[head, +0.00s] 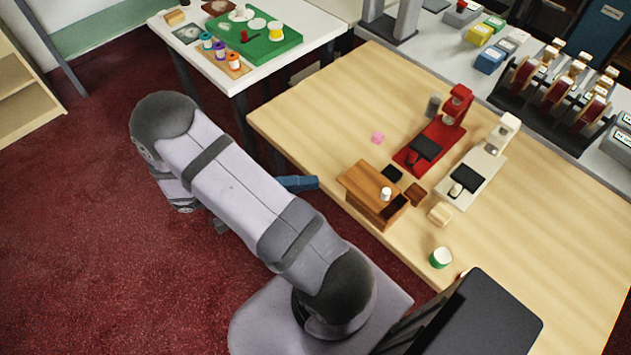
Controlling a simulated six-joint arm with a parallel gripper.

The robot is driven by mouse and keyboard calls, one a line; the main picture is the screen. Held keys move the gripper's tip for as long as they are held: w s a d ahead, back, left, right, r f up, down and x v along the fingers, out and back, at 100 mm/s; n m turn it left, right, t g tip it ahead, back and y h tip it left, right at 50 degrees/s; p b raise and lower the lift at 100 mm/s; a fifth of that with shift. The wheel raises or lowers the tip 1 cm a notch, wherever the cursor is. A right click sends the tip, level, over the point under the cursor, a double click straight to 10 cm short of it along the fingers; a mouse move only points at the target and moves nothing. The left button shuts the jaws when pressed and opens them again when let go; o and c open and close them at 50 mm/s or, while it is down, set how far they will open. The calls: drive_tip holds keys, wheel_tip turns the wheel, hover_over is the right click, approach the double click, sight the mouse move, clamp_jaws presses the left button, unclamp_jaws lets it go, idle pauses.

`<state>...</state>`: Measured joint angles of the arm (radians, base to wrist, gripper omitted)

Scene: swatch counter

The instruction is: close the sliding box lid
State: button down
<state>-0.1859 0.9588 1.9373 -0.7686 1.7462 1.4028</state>
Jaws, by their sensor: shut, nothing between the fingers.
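The wooden box (370,207) stands near the front edge of the light wood table. Its brown sliding lid (364,182) is shifted to the left, with its left end over the box's left side. A dark opening (397,207) shows at the box's right end. A small white knob (386,194) stands near the lid's right end. My gripper, seen as blue fingers (299,183), is shut and empty, left of the box and apart from it, by the table's front edge. My arm hides the rest of the gripper and the wrist.
A red device (430,146) and a white device (470,178) stand behind the box. A black pad (392,174), brown block (415,194), tan block (440,214) and green-and-white cup (440,258) are nearby. A pink block (377,137) lies farther back. The table's left part is clear.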

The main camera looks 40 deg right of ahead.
sight(383, 195)
drive_tip(key=shift+m+g+y, duration=0.5)
drive_tip(key=shift+g, duration=0.1)
drive_tip(key=s+d+p, duration=0.1)
drive_tip(key=s+d, duration=0.1)
drive_tip(key=d, duration=0.2)
drive_tip(key=s+d, duration=0.1)
drive_tip(key=d, duration=0.3)
drive_tip(key=s+d+p, duration=0.1)
drive_tip(key=s+d, duration=0.1)
drive_tip(key=d, duration=0.1)
drive_tip(key=shift+s+d+r+p, duration=0.1)
drive_tip(key=shift+s+d+p, duration=0.2)
drive_tip(key=shift+s+d, duration=0.1)
drive_tip(key=s, duration=0.1)
drive_tip(key=s+a+p, duration=0.1)
drive_tip(key=shift+s, duration=0.3)
drive_tip(key=shift+s+a, duration=0.25)
drive_tip(key=shift+s, duration=0.3)
drive_tip(key=shift+s, duration=1.9)
